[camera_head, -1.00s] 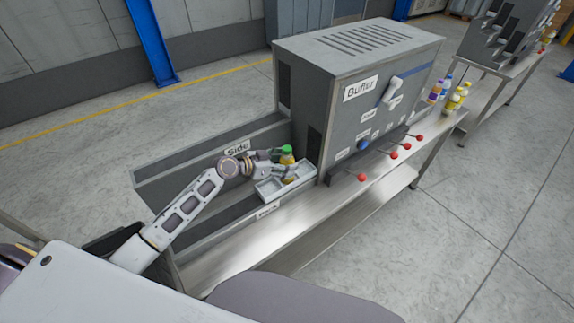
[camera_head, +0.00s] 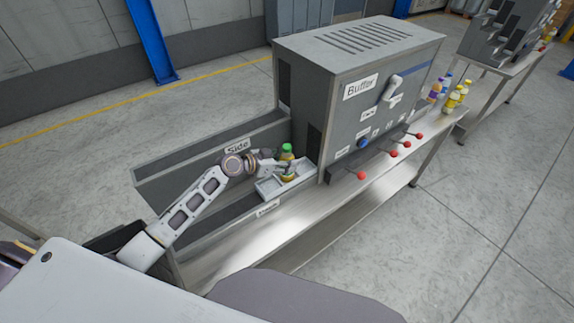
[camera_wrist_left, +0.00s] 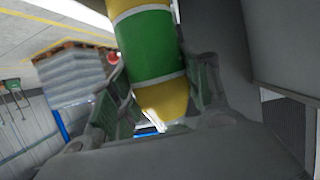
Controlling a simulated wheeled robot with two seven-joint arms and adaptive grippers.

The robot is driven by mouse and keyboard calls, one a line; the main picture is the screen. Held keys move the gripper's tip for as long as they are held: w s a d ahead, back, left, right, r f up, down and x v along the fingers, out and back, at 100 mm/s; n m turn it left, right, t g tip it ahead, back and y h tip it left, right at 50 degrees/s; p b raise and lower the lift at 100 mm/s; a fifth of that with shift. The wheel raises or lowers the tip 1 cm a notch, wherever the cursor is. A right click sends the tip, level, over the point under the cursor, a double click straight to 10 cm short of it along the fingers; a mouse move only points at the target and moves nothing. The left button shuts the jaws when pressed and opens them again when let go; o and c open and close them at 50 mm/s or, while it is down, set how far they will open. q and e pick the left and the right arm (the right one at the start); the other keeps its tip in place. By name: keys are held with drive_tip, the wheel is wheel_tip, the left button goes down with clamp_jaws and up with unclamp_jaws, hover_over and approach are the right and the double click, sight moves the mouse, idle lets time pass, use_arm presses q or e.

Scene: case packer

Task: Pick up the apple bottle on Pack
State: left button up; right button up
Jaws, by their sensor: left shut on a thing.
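The apple bottle (camera_head: 287,160) has a green cap and a yellow-and-green body. It stands about upright at the white tray (camera_head: 268,190) beside the Buffer machine. My left gripper (camera_head: 280,166) reaches it from the left and is shut on it. In the left wrist view the bottle (camera_wrist_left: 150,50) fills the space between the two fingers (camera_wrist_left: 158,92), with its green band and yellow parts showing. I cannot tell whether its base touches the tray. My right gripper is not in view.
The grey Buffer machine (camera_head: 345,100) stands right of the bottle, with red-knobbed levers (camera_head: 362,176) along its front. The Side channel wall (camera_head: 205,155) runs behind my left arm. Several other bottles (camera_head: 453,98) stand at the bench's far right end.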

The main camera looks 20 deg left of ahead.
sight(287, 146)
use_arm(q)
drive_tip(key=c, duration=0.4)
drive_tip(key=shift+r, duration=0.2)
drive_tip(key=shift+r+b, duration=0.6)
drive_tip(key=shift+r, duration=4.25)
